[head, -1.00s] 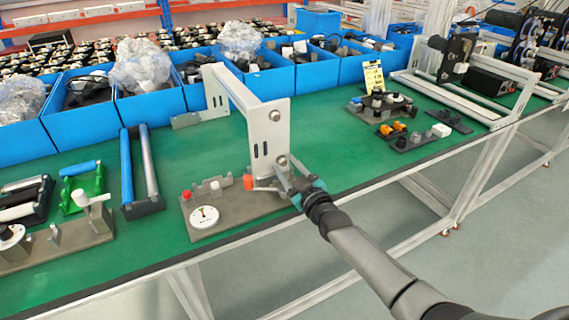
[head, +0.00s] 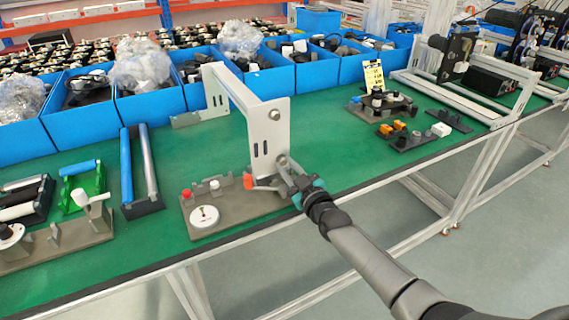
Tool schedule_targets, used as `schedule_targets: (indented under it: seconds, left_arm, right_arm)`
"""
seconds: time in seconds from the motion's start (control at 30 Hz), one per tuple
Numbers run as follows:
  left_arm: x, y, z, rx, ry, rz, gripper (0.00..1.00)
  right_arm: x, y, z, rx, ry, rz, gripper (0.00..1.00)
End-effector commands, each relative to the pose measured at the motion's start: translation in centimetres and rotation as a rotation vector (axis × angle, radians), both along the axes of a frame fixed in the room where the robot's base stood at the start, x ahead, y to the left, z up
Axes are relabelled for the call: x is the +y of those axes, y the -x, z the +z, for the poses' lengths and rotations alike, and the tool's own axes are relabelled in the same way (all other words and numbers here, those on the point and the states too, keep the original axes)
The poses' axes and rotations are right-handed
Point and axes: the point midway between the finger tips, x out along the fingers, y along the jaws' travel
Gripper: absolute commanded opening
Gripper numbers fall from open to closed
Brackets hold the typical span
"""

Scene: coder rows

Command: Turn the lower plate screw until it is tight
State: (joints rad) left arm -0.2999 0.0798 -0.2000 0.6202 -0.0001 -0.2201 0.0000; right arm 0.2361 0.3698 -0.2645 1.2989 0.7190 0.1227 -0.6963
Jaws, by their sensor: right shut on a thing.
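A pale upright plate (head: 266,142) belongs to a bracket standing on the green bench. Its upper screw (head: 275,115) and lower screw (head: 281,160) show as round grey heads. My right gripper (head: 287,182) is at the foot of the plate, just below and in front of the lower screw. It is shut on a small grey piece that its fingers mostly hide. I cannot tell whether it touches the lower screw. A thin grey bar runs left from the fingers towards an orange block (head: 249,181). My left gripper is not in view.
A grey base with a white dial (head: 204,216) and a red knob (head: 187,194) lies left of my right gripper. Blue bins (head: 85,124) line the back of the bench. The green top (head: 335,150) is clear right of the plate.

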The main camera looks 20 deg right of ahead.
Motion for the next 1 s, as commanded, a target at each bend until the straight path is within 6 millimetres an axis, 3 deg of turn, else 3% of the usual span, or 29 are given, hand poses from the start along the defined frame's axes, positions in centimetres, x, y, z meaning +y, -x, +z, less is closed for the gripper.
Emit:
schedule_targets:
  seconds: [0.5, 0.63, 0.87, 0.9, 1.0]
  left_arm:
    - [0.0, 0.0, -1.4, 0.000, 0.000, 0.000, 0.50]
    - [0.0, 0.0, -1.5, 0.000, 0.000, 0.000, 0.50]
    - [0.0, 0.0, -1.5, 0.000, 0.000, 0.000, 0.50]
    - [0.0, 0.0, -1.5, 0.000, 0.000, 0.000, 0.50]
    - [0.0, 0.0, -1.5, 0.000, 0.000, 0.000, 0.50]
  right_arm:
    - [0.1, -0.1, -0.1, 0.073, -0.716, 0.003, 0.00]
    - [0.1, -0.1, 0.0, 0.082, -0.810, 0.002, 0.00]
    - [0.0, -0.1, 0.0, 0.084, -0.819, 0.002, 0.00]
    - [0.0, -0.1, 0.0, 0.084, -0.818, 0.002, 0.29]
    - [0.0, -0.1, 0.0, 0.084, -0.818, 0.002, 0.41]
